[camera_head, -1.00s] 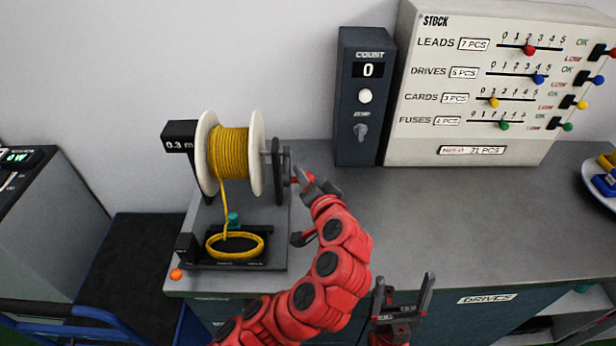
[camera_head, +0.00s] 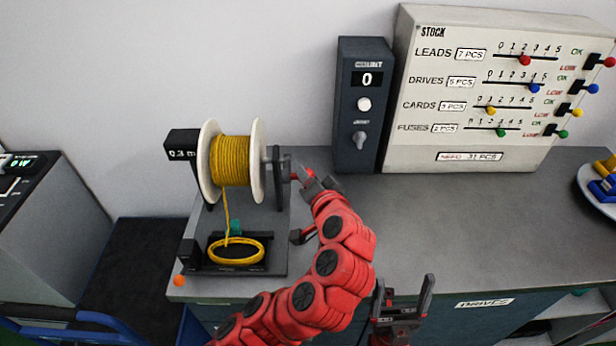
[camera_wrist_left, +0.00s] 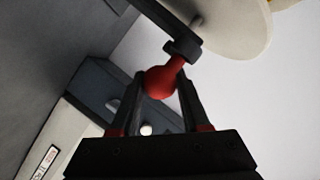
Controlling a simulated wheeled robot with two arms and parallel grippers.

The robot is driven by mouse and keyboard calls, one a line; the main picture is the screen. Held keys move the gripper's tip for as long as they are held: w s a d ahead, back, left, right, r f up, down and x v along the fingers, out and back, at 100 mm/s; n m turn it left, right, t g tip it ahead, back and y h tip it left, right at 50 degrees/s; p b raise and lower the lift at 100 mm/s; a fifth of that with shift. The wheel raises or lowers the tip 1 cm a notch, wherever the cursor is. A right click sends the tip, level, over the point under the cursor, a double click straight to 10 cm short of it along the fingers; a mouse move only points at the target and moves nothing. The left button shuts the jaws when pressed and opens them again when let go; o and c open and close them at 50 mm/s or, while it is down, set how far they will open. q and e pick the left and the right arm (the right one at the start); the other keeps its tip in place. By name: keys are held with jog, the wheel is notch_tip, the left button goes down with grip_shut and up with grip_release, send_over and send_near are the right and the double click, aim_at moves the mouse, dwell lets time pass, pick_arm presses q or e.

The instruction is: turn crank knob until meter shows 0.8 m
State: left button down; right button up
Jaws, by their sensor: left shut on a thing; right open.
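A yellow cable spool (camera_head: 233,160) with white flanges stands on a dark stand at the left of the bench. Its black meter (camera_head: 183,146) reads 0.3 m. A loop of yellow cable (camera_head: 262,246) lies in the black tray below. The red crank knob (camera_wrist_left: 160,82) sits between the fingers of my left gripper (camera_wrist_left: 158,92) in the left wrist view, on a dark crank arm (camera_wrist_left: 168,25). In the head view my left gripper (camera_head: 312,184) is at the spool's right side, shut on the knob. My right gripper (camera_head: 402,298) is open and empty at the bench's front edge.
A dark count box (camera_head: 361,110) showing 0 and a white stock panel (camera_head: 480,140) stand at the back. A plate (camera_head: 585,186) with coloured parts is at the far right. An orange ball (camera_head: 178,281) is by the stand's front left. The bench right of my arm is clear.

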pick_arm(q)
jog(key=shift+w+a+r, duration=0.1)
jog(key=shift+a+r, duration=0.05)
jog(key=shift+r, duration=0.2)
jog(key=shift+w+r+p, duration=0.2)
jog(key=shift+r+p, duration=0.05)
jog(key=shift+r, duration=0.25)
jog(key=shift+w+r+p, duration=0.2)
jog(key=shift+r, duration=0.25)
jog(key=shift+w+r, duration=0.2)
jog(key=shift+w, duration=0.05)
jog(key=shift+w+r+p, duration=0.3)
jog(key=shift+w+r, duration=0.5)
jog(key=shift+w, duration=0.25)
